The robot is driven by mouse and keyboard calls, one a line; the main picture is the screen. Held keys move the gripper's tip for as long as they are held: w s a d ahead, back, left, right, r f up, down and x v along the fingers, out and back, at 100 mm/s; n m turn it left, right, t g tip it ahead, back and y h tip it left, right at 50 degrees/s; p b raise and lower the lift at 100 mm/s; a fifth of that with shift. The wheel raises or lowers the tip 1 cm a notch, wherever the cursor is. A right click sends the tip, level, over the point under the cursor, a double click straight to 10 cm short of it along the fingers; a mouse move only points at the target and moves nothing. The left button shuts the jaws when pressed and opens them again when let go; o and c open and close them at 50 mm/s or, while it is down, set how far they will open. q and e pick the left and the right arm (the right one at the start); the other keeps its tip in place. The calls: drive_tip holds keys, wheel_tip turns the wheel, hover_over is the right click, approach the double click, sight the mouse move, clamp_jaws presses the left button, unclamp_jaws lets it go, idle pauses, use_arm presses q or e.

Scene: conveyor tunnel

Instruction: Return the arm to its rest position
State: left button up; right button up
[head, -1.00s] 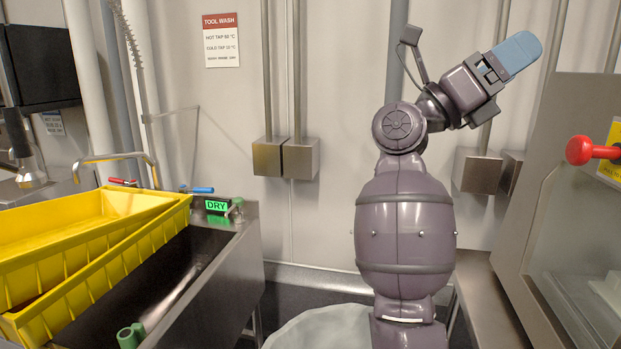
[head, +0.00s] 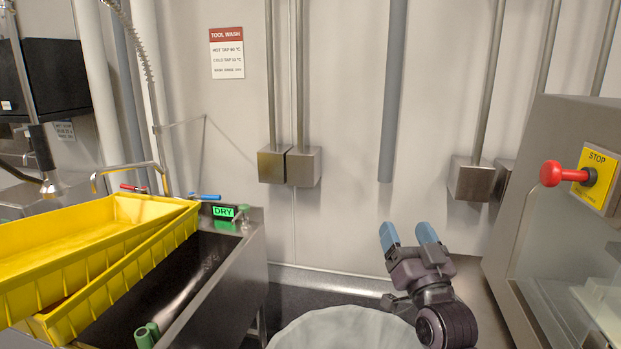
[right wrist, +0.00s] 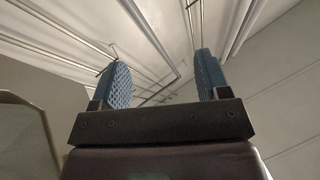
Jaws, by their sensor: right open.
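My right gripper (head: 408,236) is at the lower right of the head view, with its two blue fingertips pointing up and apart. It is open, with nothing between the fingers. In the right wrist view the gripper (right wrist: 160,85) also shows both blue textured fingers wide apart, with only ceiling and pipes beyond them. Much of my right arm lies below the head view's lower edge. My left gripper is not in view.
A steel sink (head: 222,285) stands at left with yellow trays (head: 130,264) on it and a green DRY sign (head: 223,212). A pale round bin (head: 335,330) is below centre. A machine at right carries a red STOP knob (head: 552,174).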

drive_tip(key=s+d+f+n+g+h+p, duration=0.1)
drive_tip(key=s+d+f+g, duration=0.15)
drive_tip(key=s+f, duration=0.55)
drive_tip(key=s+d+f+n+g+h+p, duration=0.15)
drive_tip(key=s+f+g, duration=0.25)
drive_tip(key=f, duration=0.7)
use_arm(q)
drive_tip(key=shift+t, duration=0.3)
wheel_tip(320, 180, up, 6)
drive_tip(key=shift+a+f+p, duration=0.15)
drive_tip(key=shift+p, duration=1.1)
use_arm(e)
drive_tip(key=s+d+f+g, duration=0.1)
drive_tip(key=s+d+f, duration=0.1)
drive_tip(key=s+f, duration=0.2)
drive_tip(key=s+d+f+m+g+h, duration=0.1)
drive_tip(key=s+f, duration=0.4)
drive_tip(key=s, duration=0.6)
drive_tip(key=s+d+f+g, duration=0.3)
drive_tip(key=s+f, duration=0.1)
drive_tip(key=s, duration=0.4)
drive_tip(key=shift+s+f, duration=0.25)
drive_tip(key=shift+f, duration=0.15)
drive_tip(key=shift+m+h, duration=0.25)
